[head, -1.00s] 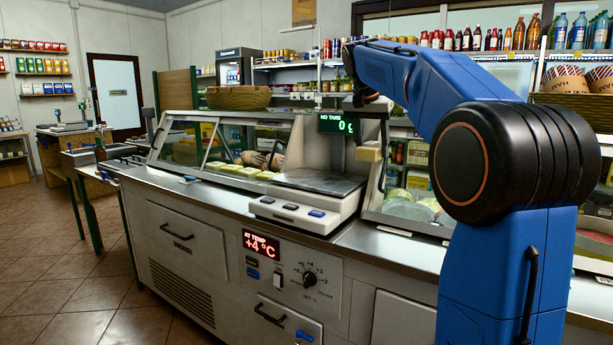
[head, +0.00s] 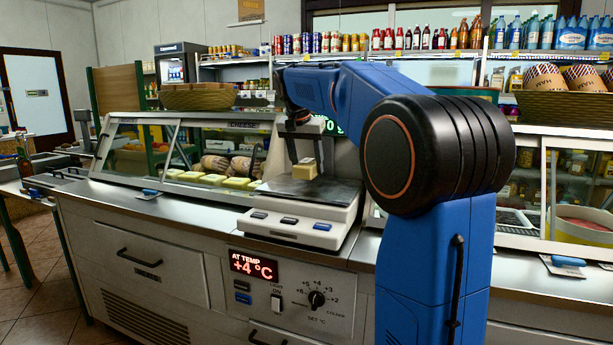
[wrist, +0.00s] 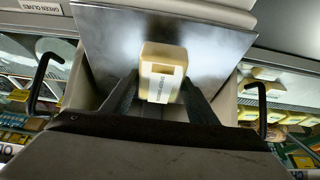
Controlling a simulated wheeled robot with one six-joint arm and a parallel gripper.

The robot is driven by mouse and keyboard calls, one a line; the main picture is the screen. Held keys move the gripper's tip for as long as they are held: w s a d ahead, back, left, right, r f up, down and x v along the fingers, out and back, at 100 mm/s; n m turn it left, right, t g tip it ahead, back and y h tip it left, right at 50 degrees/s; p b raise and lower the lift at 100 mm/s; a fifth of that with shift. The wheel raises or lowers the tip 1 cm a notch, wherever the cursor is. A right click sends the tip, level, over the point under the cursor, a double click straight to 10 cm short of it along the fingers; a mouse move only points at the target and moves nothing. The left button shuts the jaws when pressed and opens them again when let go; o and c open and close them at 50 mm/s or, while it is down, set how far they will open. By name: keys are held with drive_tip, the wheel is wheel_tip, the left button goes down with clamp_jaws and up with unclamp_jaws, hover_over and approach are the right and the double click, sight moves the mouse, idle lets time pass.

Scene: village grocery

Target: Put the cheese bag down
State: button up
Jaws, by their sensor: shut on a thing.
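The cheese bag (head: 305,170) is a small pale yellow block-shaped pack. In the wrist view the cheese bag (wrist: 162,72) shows a white printed label. My gripper (head: 304,160) is shut on it, with a dark finger on each side in the wrist view (wrist: 160,92). In the head view the bag appears just over the metal plate of the counter scale (head: 308,190). I cannot tell whether it touches the plate. The plate fills the background behind the bag in the wrist view (wrist: 210,40).
The scale's front has several keys; its display (head: 325,124) is partly hidden by my arm. A glass cheese case (head: 215,150) stands to the left. The steel counter (head: 190,208) is mostly clear. A basket (head: 197,97) stands above the case.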

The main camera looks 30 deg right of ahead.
sight(307, 174)
drive_tip(key=shift+f, duration=1.8)
drive_tip(key=o, duration=1.4)
drive_tip(key=shift+f, duration=0.1)
drive_tip(key=shift+c, duration=0.2)
